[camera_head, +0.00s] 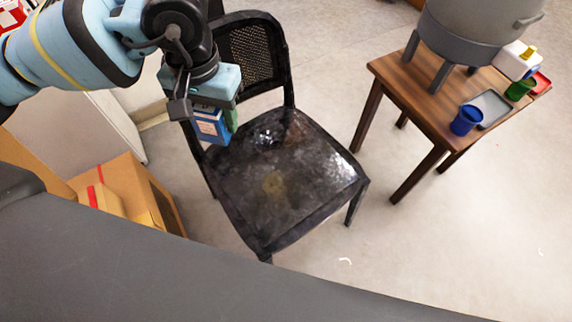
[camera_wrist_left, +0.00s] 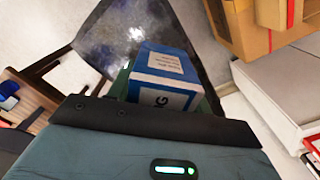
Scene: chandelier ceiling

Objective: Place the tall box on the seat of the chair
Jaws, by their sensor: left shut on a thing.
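The tall box (camera_head: 211,125) is blue with a white label and a green side. My left gripper (camera_head: 203,105) is shut on it and holds it over the back left part of the chair's seat. The box (camera_wrist_left: 166,75) also shows in the left wrist view, sticking out beyond the gripper (camera_wrist_left: 150,110). The black chair has a dark, shiny seat (camera_head: 285,180) that looks bare, and a mesh backrest (camera_head: 245,50) behind the box. I cannot tell whether the box touches the seat. My right gripper is not in view.
Cardboard boxes (camera_head: 125,190) stand on the floor left of the chair. A wooden table (camera_head: 410,90) to the right bears a large grey pot (camera_head: 470,25), a blue cup (camera_head: 466,120), a grey tray (camera_head: 490,106) and a white bottle (camera_head: 514,60). The floor between chair and table is clear.

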